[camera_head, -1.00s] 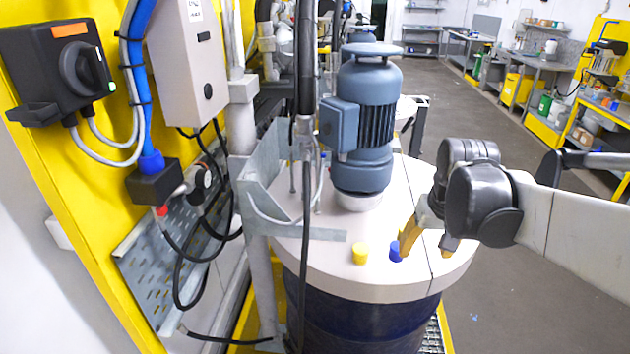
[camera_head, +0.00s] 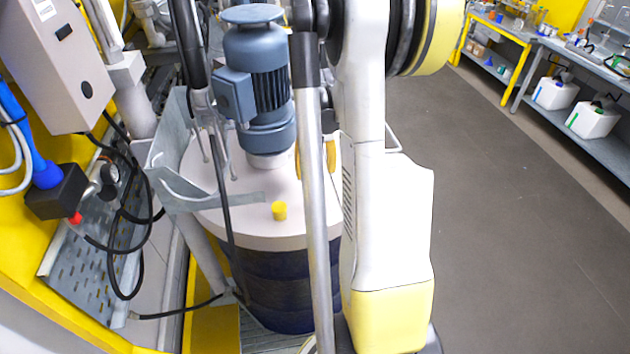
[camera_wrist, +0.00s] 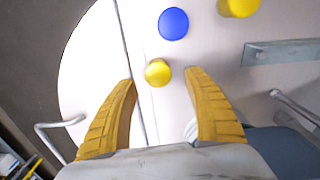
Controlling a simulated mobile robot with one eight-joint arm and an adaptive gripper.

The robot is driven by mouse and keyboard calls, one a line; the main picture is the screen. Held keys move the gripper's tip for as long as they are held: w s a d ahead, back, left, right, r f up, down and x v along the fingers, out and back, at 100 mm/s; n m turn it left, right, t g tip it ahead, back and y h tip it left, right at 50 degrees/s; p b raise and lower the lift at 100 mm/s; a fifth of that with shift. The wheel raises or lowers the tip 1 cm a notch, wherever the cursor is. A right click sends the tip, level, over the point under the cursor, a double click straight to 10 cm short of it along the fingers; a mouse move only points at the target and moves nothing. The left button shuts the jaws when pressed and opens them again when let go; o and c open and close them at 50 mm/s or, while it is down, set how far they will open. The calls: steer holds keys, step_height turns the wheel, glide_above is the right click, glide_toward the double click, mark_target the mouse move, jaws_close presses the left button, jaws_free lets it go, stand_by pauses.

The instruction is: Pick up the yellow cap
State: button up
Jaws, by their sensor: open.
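In the wrist view a small round yellow cap (camera_wrist: 158,72) sits on the pale drum lid, near the seam. My gripper (camera_wrist: 162,78) is open, its two yellow fingers on either side of that cap and apart from it. A blue cap (camera_wrist: 173,23) lies just beyond it, and a second, larger-looking yellow cap (camera_wrist: 238,7) is cut by the top edge. In the head view one yellow cap (camera_head: 280,211) shows near the lid's front, by the steel bracket. My arm hides the blue cap and most of my gripper there.
The drum lid (camera_head: 235,225) carries a blue-grey motor (camera_head: 257,90). A steel bracket (camera_head: 215,196) reaches over the lid from the left; it also shows in the wrist view (camera_wrist: 280,52). Cables hang at left. The floor (camera_head: 480,200) at right is clear, with benches beyond.

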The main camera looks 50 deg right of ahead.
mark_target(316, 176)
steer(key=f, duration=0.4)
steer(key=shift+w+d+f, duration=0.1)
steer(key=shift+d+f, duration=0.05)
steer(key=shift+d, duration=0.1)
steer(key=c, duration=1)
steer(key=r, duration=0.4)
steer(key=shift+s+r, duration=0.3)
steer(key=s+d+r, duration=0.4)
steer(key=s+r, duration=0.2)
steer(key=s, duration=0.4)
steer(key=shift+s+d+r, duration=0.15)
steer(key=shift+r, duration=0.1)
